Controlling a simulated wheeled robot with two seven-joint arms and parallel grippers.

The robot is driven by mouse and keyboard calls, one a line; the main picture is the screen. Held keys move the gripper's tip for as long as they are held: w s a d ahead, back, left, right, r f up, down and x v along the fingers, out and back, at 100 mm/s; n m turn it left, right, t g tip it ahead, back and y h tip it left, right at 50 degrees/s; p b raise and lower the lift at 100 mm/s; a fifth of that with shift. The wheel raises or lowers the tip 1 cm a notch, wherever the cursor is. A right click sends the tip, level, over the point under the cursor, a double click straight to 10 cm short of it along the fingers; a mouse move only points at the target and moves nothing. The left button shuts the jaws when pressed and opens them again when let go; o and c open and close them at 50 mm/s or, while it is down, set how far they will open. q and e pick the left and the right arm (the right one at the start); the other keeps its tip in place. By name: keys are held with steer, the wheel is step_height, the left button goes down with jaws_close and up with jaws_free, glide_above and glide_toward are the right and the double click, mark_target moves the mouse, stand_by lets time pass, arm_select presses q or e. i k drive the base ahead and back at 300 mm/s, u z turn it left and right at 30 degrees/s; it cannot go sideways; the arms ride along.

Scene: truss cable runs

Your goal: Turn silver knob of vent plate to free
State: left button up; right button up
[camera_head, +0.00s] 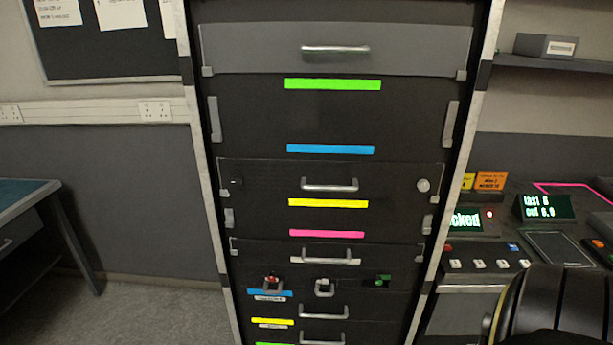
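A dark panel (265,190), which looks like the vent plate, sits mid-height in the tall rack. It has a silver bar handle (330,185) at its centre. A small round silver knob (423,185) is near its right end. A small dark spot shows near its left end, too small to make out. The knob's turn position cannot be read at this size. Neither gripper is in view. A black rounded link of what looks like my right arm fills the bottom right corner, well below and to the right of the knob.
The rack has a grey drawer (400,48) on top and lower panels with handles and coloured strips. A control desk with a green-text display (545,207) stands to the right, and a blue-topped table (25,195) to the left. The space before the knob looks clear.

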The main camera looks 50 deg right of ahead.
mark_target(423, 185)
steer(key=z, duration=1.7)
steer(key=i, duration=0.15)
steer(key=u, duration=0.05)
